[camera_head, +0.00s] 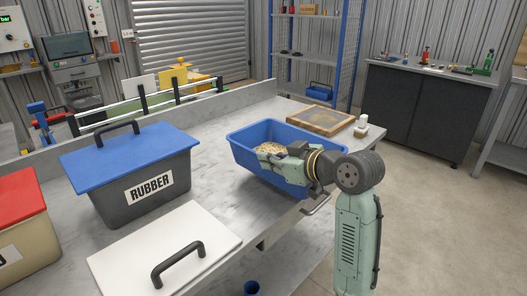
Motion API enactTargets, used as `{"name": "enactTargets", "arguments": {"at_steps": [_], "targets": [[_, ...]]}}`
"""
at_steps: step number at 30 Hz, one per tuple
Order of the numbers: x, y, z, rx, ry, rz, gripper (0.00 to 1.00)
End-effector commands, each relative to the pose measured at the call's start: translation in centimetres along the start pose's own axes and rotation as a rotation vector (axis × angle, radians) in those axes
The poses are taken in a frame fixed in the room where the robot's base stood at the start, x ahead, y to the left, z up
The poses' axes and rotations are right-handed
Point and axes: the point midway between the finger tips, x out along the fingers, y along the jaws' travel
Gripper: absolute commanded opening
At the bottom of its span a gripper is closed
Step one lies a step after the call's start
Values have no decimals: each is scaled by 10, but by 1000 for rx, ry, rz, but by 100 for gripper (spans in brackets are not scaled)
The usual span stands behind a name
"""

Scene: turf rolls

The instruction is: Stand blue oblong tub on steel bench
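The blue oblong tub (249,157) is at the right part of the steel bench (222,192), close to the bench's front edge. It looks upright, with its open side up, and pale brown stuff shows inside. I cannot tell if its base rests fully on the bench. My gripper (268,154) reaches over the tub's near rim from the right. Its fingers overlap the tub's opening, and the wrist hides part of the near wall. Whether the fingers are closed on the rim is not clear.
A dark bin with a blue lid marked RUBBER (150,188) stands left of the tub. A white lid with a black handle (165,250) lies in front. A brown framed board (320,117) and small white object (361,124) sit behind right. Bare bench separates bin and tub.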

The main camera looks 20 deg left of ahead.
Motion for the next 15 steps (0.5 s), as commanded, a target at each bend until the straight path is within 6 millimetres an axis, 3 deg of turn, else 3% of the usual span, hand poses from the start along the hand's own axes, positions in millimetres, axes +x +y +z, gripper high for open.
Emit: {"name": "enactTargets", "arguments": {"at_steps": [9,15], "targets": [[63,47,-12,-1,0,-1,0],[81,60,-12,-2,2,0,0]]}}
